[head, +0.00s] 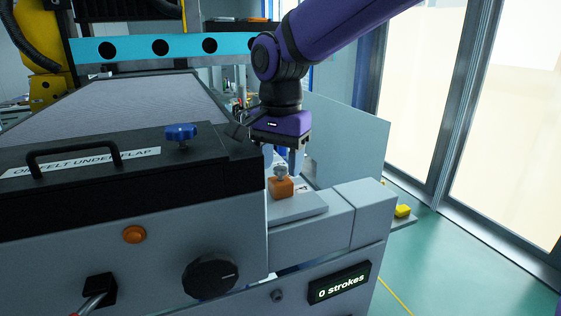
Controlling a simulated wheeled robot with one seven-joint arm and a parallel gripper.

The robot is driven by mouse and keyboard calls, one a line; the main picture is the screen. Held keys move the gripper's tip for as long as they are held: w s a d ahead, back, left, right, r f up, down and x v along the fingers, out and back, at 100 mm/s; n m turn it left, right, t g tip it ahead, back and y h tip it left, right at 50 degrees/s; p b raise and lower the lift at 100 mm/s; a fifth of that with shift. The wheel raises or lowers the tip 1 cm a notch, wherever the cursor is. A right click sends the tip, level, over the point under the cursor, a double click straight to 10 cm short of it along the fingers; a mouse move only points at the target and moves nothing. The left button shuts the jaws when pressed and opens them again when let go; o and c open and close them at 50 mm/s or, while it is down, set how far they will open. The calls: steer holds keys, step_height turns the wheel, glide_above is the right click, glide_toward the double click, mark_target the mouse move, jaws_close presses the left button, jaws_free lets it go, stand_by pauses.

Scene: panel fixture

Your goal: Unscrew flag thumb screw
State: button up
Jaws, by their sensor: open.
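A small silver knob (281,171), which looks like the flag thumb screw, stands on top of an orange block (281,188). The block sits on a grey ledge at the right end of the machine. My gripper (289,160) points down from the purple arm, just above and behind the knob. It is open and appears empty. The fingers are small and partly hidden, and I cannot tell whether they touch the knob.
A blue star knob (181,132) and a black handle (78,156) sit on the black flap at left. The front panel has an orange button (134,234), a black dial (210,275) and a "0 strokes" display (340,287). Green floor lies free at right.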

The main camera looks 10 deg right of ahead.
steer(key=shift+f, duration=0.2)
steer(key=c, duration=0.9)
